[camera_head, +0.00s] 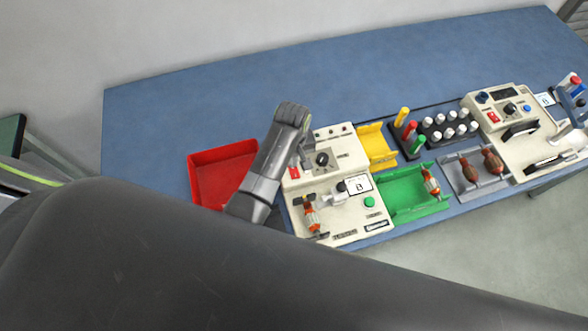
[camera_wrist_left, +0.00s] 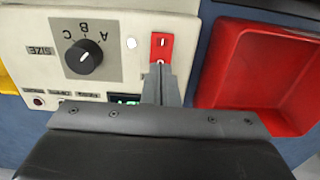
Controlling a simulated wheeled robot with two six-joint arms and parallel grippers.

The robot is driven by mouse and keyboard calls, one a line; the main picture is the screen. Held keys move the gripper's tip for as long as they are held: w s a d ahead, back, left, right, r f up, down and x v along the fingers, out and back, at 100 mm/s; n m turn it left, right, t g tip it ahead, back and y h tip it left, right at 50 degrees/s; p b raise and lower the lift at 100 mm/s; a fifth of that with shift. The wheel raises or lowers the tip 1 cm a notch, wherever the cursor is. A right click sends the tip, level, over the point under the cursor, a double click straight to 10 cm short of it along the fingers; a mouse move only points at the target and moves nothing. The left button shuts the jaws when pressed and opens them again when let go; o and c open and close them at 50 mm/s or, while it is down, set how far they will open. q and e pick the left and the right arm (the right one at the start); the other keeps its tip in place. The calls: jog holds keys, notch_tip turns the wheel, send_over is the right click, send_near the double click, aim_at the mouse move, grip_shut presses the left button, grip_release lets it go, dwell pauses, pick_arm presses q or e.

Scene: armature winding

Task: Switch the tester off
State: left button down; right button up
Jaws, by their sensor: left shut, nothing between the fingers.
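A cream machine (camera_head: 335,139) with a dial (camera_head: 322,158) stands left of the middle of the table. In the left wrist view its panel shows the black SIZE dial (camera_wrist_left: 83,56) with letters A, B, C and a red rocker switch (camera_wrist_left: 160,47) marked I and O. The switch also shows in the head view (camera_head: 294,172). My left gripper (camera_wrist_left: 163,74) is shut and empty, its fingertips at the O end of the switch. Whether they touch it I cannot tell. In the head view this gripper (camera_head: 306,167) points down at the panel. My right gripper is out of view.
A red tray (camera_head: 221,152) lies close left of the machine. A yellow bin (camera_head: 377,148) and a green tray (camera_head: 402,191) are on its right. A second cream machine (camera_head: 510,112) with a display stands farther right. The back of the blue table (camera_head: 300,70) is clear.

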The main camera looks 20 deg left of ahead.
pick_arm(q)
jog(key=shift+f+b, duration=0.35)
jog(key=shift+f, duration=0.4)
jog(key=shift+r, duration=0.1)
notch_tip(320, 180, up, 3)
jog(key=p, duration=0.2)
jog(key=shift+f+p, duration=0.2)
jog(key=shift+p, duration=0.1)
jog(key=shift+r, duration=2.2)
